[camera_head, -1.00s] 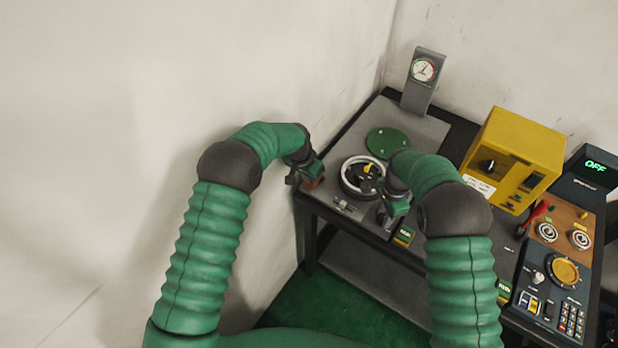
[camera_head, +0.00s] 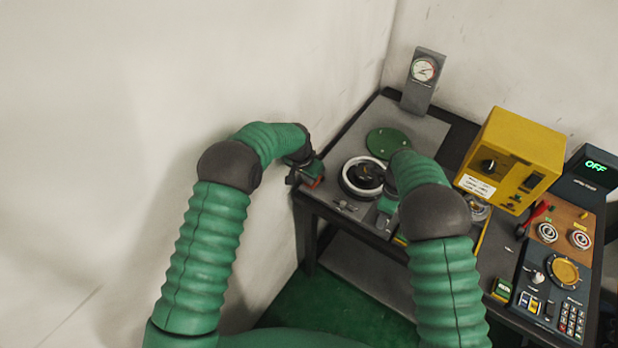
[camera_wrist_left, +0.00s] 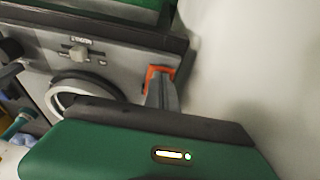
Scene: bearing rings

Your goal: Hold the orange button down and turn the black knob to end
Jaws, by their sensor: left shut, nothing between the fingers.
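My left gripper (camera_head: 312,178) is shut and empty at the bench's left corner. A red-orange part (camera_head: 315,183) shows beside its tip. In the left wrist view an orange part (camera_wrist_left: 158,70) surrounds or touches the end of the grey gripper tip (camera_wrist_left: 162,92); I cannot tell if it is pressed. A dark round piece (camera_head: 364,176) sits inside a pale ring on the bench. A black knob (camera_head: 488,165) is on the yellow box's front. I cannot tell which is the task's knob. My right gripper (camera_head: 387,204) is low beside the ring; its fingers are unclear.
A dial gauge (camera_head: 424,70) stands at the back, with a green disc (camera_head: 388,143) before it. The yellow box (camera_head: 520,150) and a control panel with an OFF display (camera_head: 596,166) are at the right. A small slider (camera_head: 345,205) lies before the ring.

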